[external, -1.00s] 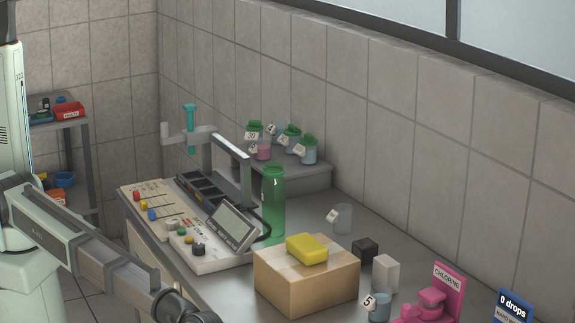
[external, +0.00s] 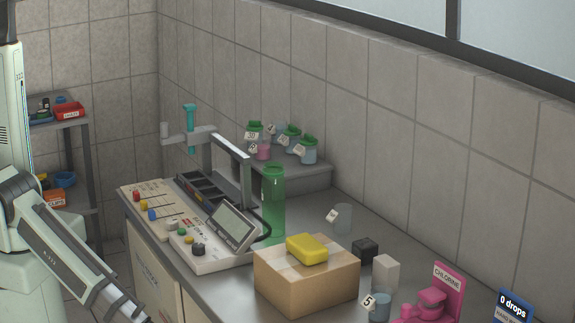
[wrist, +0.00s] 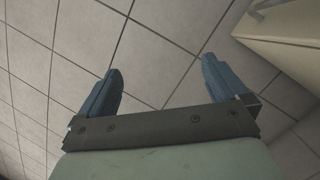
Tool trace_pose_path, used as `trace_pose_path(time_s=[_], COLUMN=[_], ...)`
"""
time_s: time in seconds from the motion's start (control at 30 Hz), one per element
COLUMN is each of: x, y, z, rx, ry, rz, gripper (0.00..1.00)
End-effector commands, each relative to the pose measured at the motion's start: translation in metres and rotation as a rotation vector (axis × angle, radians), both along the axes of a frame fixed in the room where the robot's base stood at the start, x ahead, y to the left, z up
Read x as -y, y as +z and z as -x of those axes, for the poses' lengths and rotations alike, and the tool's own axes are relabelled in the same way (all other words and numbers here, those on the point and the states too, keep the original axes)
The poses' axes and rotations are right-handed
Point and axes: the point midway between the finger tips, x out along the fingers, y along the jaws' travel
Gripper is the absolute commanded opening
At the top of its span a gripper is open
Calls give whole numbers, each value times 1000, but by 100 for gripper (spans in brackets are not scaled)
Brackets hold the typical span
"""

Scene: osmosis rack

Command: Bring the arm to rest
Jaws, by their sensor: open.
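My gripper (wrist: 161,85) shows in the wrist view with its two blue fingers spread wide apart and nothing between them. Behind the fingers are pale floor tiles and, at the upper right, a cream cabinet (wrist: 285,30). In the external view my arm hangs low at the left, in front of the bench. My gripper is outside the external view, below its lower edge.
The bench holds a control panel (external: 165,212) with a tilted screen, a green bottle (external: 273,205), a cardboard box (external: 305,280) with a yellow sponge (external: 307,249), and a pink chlorine stand (external: 445,290). A shelf (external: 60,125) stands at the back left.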

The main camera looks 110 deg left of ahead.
Motion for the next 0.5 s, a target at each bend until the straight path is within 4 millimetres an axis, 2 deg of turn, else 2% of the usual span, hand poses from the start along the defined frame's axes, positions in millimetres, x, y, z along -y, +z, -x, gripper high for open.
trace_pose_path(time_s=[0.03,0.1,0.3,0.5], x=[-11,-23,-54,-76], y=[-6,-15,-33,-43], z=[21,46,115,178], rx=[-26,-57,-147,-229], ry=[11,22,55,77], rz=[-13,-30,-78,-114], gripper=[100,100,100,100])
